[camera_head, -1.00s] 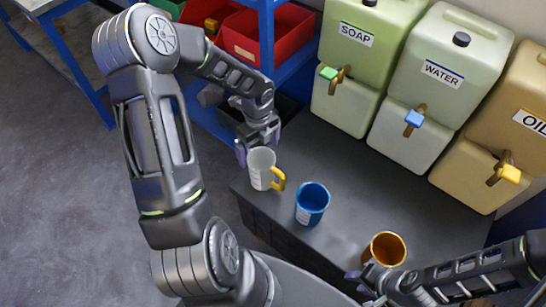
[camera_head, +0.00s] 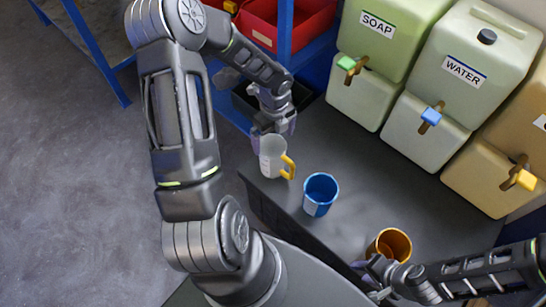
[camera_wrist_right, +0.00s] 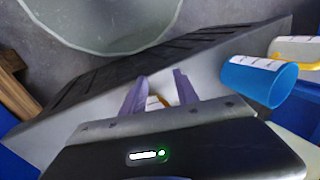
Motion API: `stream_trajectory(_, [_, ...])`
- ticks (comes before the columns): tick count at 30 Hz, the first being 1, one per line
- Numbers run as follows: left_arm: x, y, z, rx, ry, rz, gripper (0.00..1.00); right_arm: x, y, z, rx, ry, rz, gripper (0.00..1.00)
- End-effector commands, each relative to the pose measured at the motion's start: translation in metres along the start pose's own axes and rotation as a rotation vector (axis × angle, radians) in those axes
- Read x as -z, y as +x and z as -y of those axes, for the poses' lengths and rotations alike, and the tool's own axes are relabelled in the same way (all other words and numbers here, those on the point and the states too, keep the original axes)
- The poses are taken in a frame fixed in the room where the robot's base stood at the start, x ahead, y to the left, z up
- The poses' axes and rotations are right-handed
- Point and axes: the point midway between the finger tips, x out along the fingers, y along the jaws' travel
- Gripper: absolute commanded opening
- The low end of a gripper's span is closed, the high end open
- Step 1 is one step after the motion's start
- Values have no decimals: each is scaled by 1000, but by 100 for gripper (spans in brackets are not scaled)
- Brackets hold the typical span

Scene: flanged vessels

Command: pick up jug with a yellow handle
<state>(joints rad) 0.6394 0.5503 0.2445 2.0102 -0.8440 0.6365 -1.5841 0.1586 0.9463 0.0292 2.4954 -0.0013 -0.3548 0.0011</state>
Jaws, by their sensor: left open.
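The jug with a yellow handle (camera_head: 272,157) is pale grey-white and stands upright near the edge of the dark counter, its handle facing right. My left gripper (camera_head: 273,132) is open at the jug's far rim, with its fingers spread; whether they touch it is unclear. In the right wrist view, the jug (camera_wrist_right: 298,50) shows partly at the right edge. My right gripper (camera_head: 368,274) is low beside an orange mug (camera_head: 390,244). Its fingers (camera_wrist_right: 160,90) are apart, with a small orange-brown and white part visible between them; contact is unclear.
A blue mug (camera_head: 320,193) stands between the jug and the orange mug. Soap (camera_head: 375,40) and water (camera_head: 460,75) containers with taps line the back right, beside a tan one. A blue rack (camera_head: 285,30) with red bins (camera_head: 262,22) stands behind my left gripper.

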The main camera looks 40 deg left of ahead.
Motion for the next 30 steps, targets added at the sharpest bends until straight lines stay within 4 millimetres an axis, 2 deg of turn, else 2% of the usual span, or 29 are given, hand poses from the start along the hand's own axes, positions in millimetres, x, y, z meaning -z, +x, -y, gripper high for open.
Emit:
stream_trajectory(5, [1,8,-1,-2,0,-3,100,0,-1,0,0,0,0,36])
stream_trajectory(12, [2,43,-2,-2,0,-2,100,0,-3,1,0,0,0,36])
stream_trajectory(15, [1,51,-2,-1,1,-1,100,0,-3,1,0,0,0,36])
stream_trajectory(30, [1,52,-2,0,0,0,100,0,-3,1,0,0,0,36])
